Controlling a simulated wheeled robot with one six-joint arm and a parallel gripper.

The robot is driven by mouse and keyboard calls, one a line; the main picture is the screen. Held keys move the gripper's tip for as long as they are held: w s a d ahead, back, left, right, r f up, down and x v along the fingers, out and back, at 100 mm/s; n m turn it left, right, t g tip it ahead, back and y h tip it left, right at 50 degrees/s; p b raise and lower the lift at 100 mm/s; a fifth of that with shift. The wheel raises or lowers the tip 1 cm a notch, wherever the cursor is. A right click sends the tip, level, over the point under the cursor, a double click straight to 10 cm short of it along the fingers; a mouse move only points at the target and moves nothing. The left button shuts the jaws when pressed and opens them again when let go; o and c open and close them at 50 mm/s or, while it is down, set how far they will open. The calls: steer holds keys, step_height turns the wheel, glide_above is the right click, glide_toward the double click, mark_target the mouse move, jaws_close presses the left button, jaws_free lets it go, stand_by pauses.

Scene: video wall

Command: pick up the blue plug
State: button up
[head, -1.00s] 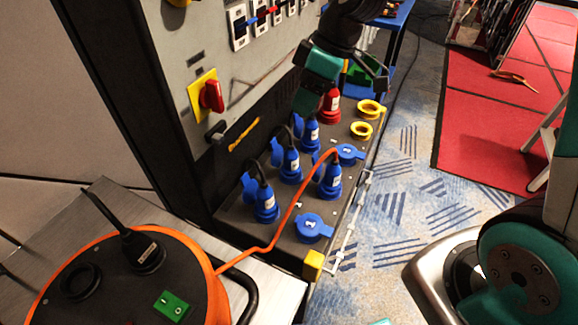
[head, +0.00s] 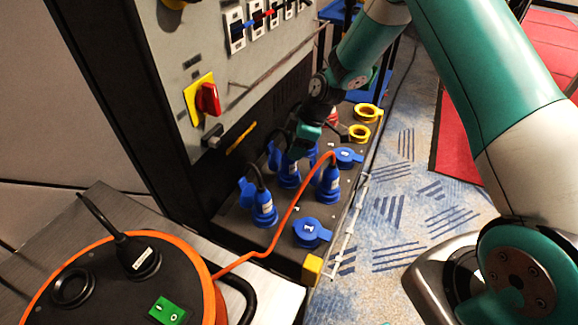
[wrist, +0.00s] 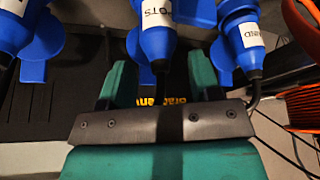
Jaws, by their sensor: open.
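Several blue plugs with white labels stand in sockets on the dark ledge of the panel. One (head: 290,172) is right at my gripper (head: 299,148), which comes down over it from above and hides its top. Another plug (head: 263,208) is nearer, and one with an orange cable (head: 327,182) is to the right. In the wrist view, the middle plug (wrist: 157,42) lies in line with the gap between my two teal fingers (wrist: 160,78), its black cable running down between them. My gripper is open. A plug stands at each side, left (wrist: 14,28) and right (wrist: 244,42).
An orange cable reel (head: 130,262) is at the lower left. Blue caps (head: 312,232) and yellow caps (head: 367,112) sit on the ledge. A red plug (head: 332,116) is partly hidden behind my gripper. The panel with a red switch (head: 208,99) rises close at the left.

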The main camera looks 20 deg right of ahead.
mark_target(289, 166)
steer(key=p+x, duration=0.1)
steer(key=x, duration=0.4)
steer(key=shift+w+f, duration=0.1)
steer(key=shift+f, duration=0.25)
steer(key=shift+c, duration=0.4)
steer(key=c, duration=0.7)
